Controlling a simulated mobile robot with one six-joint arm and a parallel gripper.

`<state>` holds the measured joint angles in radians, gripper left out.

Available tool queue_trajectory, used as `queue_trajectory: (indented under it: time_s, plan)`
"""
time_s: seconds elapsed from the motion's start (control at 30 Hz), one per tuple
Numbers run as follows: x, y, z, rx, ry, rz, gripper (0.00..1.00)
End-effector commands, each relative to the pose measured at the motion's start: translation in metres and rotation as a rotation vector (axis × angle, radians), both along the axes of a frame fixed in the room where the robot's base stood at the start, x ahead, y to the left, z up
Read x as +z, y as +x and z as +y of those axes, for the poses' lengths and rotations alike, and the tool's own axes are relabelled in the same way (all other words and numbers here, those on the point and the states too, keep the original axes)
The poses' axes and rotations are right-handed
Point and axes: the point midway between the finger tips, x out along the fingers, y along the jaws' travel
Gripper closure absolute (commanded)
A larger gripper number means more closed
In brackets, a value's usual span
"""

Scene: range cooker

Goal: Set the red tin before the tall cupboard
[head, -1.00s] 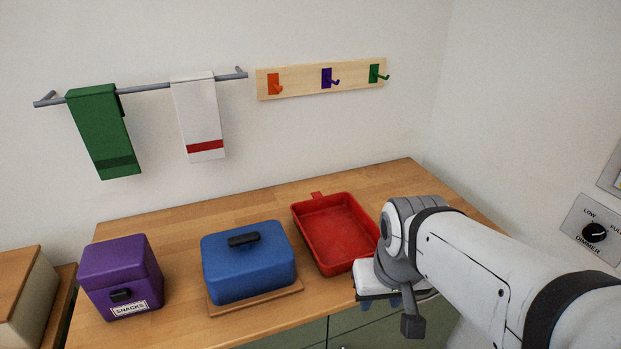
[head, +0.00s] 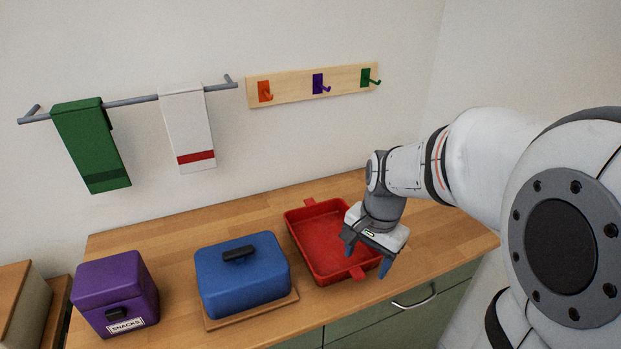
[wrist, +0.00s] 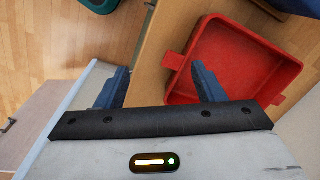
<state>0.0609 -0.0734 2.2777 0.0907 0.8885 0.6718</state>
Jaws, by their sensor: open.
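The red tin (head: 318,238) is a shallow rectangular tray with a tab handle at each end. It lies on the wooden worktop, to the right of the blue lidded box. My gripper (head: 367,256) is open and empty, pointing down over the tin's front right part, close to its front handle. In the wrist view the tin (wrist: 238,60) lies to the right, with one finger overlapping its near side and the other finger left of the worktop edge. Whether a finger touches the tin cannot be told. The tall cupboard is not seen in these views.
The blue box (head: 243,278) stands on a wooden board, left of the tin. A purple snacks box (head: 112,290) stands further left. Green drawers with a metal handle (head: 415,300) are below the worktop. A green object (wrist: 100,3) shows beyond the worktop edge. The worktop behind the tin is clear.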

Motion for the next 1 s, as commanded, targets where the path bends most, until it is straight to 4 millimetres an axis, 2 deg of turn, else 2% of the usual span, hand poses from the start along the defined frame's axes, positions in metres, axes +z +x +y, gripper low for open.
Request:
queue_trajectory:
  time_s: [0.03, 0.1, 0.3, 0.67, 0.9, 1.0]
  plan:
    - [-0.001, 0.013, -0.002, -0.094, 0.014, 0.033, 0.38]
    - [-0.007, 0.027, -0.003, -0.217, 0.029, 0.067, 0.38]
    - [-0.021, 0.049, -0.005, -0.431, 0.049, 0.125, 0.38]
    - [-0.058, 0.049, -0.001, -0.468, 0.05, 0.138, 0.38]
    - [-0.093, 0.043, 0.002, -0.467, 0.05, 0.138, 0.38]
    - [-0.1, 0.043, 0.003, -0.466, 0.051, 0.135, 0.38]
